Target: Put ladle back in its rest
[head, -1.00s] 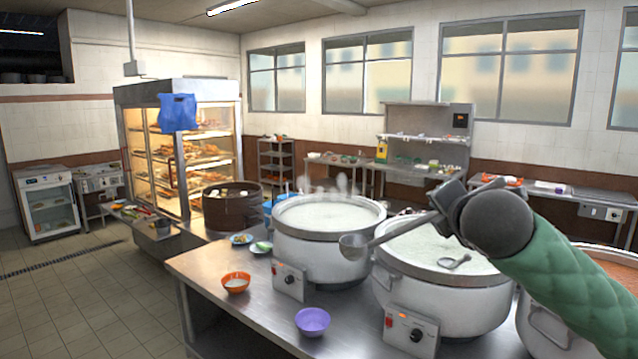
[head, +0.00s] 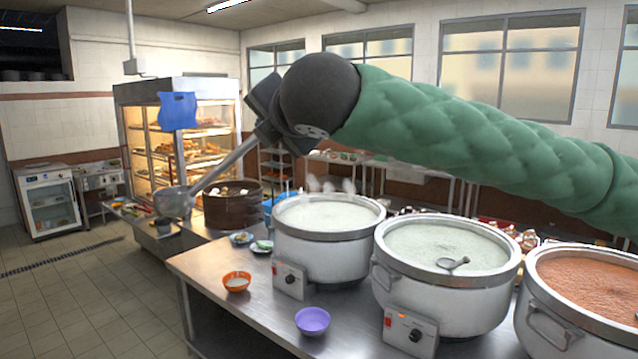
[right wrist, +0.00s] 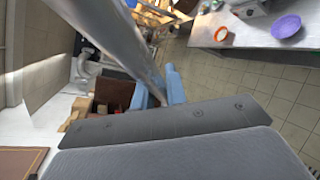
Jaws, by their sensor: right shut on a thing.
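My right gripper (head: 264,128) is shut on the handle of a metal ladle (head: 173,203), up in the air left of the pots. The ladle slants down to the left, its bowl lowest, in front of the steamer and display cabinet in the picture. In the right wrist view, the ladle handle (right wrist: 118,42) runs between the blue fingers of the gripper (right wrist: 163,88). Another small ladle (head: 452,263) lies in the middle pot (head: 445,300). I cannot make out a ladle rest. My left gripper is not in view.
A left pot (head: 325,255) of steaming congee and a right pot (head: 590,300) with reddish content stand on the steel counter (head: 255,300). An orange bowl (head: 236,282) and a purple bowl (head: 312,321) sit near its front. Tiled floor is free at left.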

